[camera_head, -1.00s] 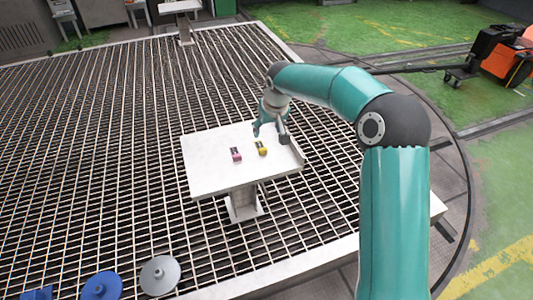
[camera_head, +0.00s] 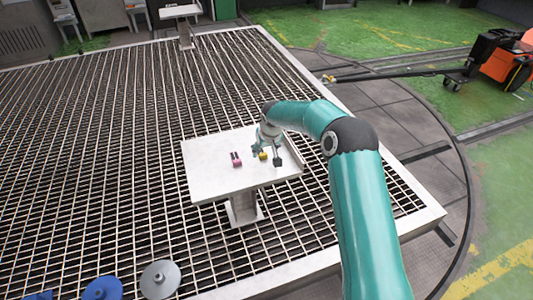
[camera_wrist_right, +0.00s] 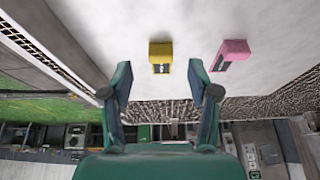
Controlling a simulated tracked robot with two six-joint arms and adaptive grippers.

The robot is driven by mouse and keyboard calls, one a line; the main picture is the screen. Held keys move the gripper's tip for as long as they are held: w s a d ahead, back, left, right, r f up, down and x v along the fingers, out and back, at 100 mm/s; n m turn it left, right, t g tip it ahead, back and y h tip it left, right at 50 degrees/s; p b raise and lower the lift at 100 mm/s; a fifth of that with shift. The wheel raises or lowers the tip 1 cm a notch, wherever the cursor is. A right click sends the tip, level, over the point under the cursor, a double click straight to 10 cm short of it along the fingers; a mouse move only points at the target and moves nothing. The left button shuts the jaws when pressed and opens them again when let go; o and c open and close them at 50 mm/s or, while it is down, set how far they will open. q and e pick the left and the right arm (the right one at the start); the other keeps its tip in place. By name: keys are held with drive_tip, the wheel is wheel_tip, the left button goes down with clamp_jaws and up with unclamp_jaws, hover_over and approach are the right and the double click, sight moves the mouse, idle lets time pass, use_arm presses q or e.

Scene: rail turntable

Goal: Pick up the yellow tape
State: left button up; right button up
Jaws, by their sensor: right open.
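The yellow tape (camera_head: 263,156) lies on the white table (camera_head: 212,178). In the right wrist view the yellow tape (camera_wrist_right: 160,50) is a small yellow block with a dark label, centred ahead of the fingertips. My right gripper (camera_head: 267,157) is open at the tape, its fingers appearing to either side of it in the head view. In the wrist view the right gripper (camera_wrist_right: 161,82) has nothing between its fingers, and a gap shows between the fingertips and the tape. My left gripper is in neither view.
A pink tape (camera_head: 236,159) lies beside the yellow one, and it also shows in the right wrist view (camera_wrist_right: 235,50). A raised edge (camera_head: 291,155) runs along the table's right side. The table's left part is clear. Metal grating surrounds the table.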

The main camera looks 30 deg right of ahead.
sight(264, 154)
drive_tip(key=x, duration=0.3)
drive_tip(key=shift+w+f, duration=0.1)
drive_tip(key=shift+f, duration=0.2)
drive_tip(key=c, duration=0.8)
drive_tip(key=shift+r, duration=0.1)
drive_tip(key=shift+c, duration=0.2)
